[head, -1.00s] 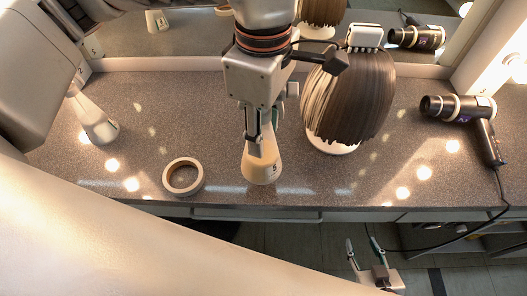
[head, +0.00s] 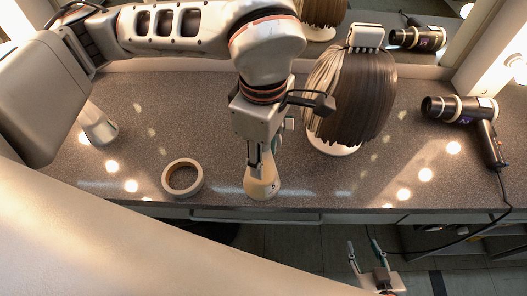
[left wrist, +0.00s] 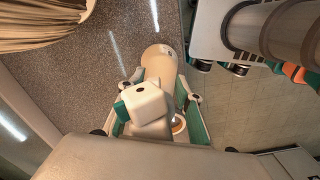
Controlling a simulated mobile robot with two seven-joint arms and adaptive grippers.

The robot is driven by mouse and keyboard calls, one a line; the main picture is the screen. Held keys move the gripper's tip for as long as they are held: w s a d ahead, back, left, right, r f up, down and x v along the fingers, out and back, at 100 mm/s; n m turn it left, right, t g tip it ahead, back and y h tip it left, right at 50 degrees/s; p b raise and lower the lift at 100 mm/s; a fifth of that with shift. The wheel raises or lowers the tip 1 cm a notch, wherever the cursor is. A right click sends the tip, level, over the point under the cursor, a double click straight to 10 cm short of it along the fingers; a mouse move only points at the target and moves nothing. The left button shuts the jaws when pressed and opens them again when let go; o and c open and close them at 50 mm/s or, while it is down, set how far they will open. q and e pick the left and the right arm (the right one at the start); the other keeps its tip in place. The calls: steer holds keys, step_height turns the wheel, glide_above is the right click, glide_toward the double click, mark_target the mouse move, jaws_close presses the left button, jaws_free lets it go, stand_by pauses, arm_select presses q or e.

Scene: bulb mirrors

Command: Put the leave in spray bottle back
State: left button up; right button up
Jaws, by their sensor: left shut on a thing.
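A cream, cone-shaped spray bottle (head: 262,186) is upright near the counter's front edge in the head view. My left gripper (head: 261,158) comes down on it from above and is shut around its upper part. In the left wrist view the bottle (left wrist: 160,62) lies beyond the fingers, with its white spray head (left wrist: 145,102) between the green-padded fingers. I cannot tell whether its base touches the counter. A similar pale bottle (head: 98,128) stands at the left of the counter, partly hidden by my arm. My right gripper (head: 366,250) is open and empty, below the counter edge.
A hair dryer (head: 460,108) with a cord is at far right. A mirror runs along the back.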

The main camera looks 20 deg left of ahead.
arm_select(q)
steer(key=o, duration=1.3)
step_height(320, 180, up, 12)
steer(key=shift+r+p, duration=0.15)
steer(key=shift+p, duration=0.2)
